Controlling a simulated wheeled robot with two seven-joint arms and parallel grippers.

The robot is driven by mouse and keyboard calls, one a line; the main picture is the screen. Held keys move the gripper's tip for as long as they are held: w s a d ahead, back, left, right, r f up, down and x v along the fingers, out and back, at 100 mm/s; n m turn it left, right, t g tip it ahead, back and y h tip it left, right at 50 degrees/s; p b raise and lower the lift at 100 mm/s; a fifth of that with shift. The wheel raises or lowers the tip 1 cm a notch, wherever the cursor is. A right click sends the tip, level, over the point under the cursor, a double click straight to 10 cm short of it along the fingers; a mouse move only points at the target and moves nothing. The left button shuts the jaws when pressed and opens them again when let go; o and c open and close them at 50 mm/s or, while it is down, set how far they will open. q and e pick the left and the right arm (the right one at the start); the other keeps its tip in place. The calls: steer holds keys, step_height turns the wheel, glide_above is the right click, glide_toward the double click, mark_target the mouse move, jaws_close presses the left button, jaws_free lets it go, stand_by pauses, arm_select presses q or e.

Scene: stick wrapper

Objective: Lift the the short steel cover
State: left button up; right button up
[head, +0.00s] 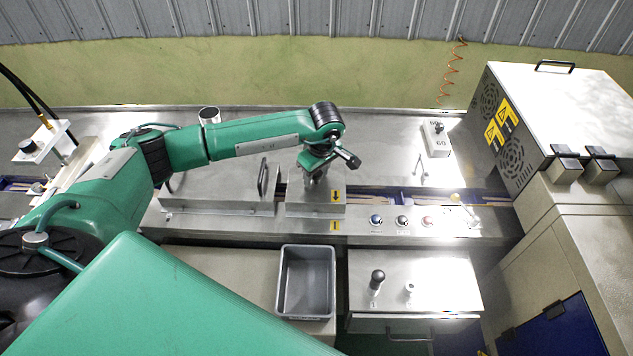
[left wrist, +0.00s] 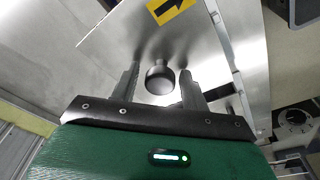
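The short steel cover (head: 312,208) lies on the steel machine bench, with a yellow arrow label on its right part. My left gripper (head: 316,176) points down over this cover. In the left wrist view, the cover (left wrist: 112,45) fills the upper middle, and its round dark knob (left wrist: 160,78) stands between my two fingers. The left gripper (left wrist: 160,72) is open, with a visible gap between the knob and each finger. The cover looks seated flat on the bench. My right gripper is not in view.
A longer steel cover with a bar handle (head: 263,176) sits just left. Several buttons (head: 402,221) line the bench front at right. A grey bin (head: 306,282) is below, beside a steel box with a black knob (head: 377,280). A large white-topped machine (head: 560,100) stands far right.

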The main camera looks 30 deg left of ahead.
arm_select(q)
jaws_close()
steer(key=shift+r, duration=0.1)
steer(key=shift+w+r, duration=0.1)
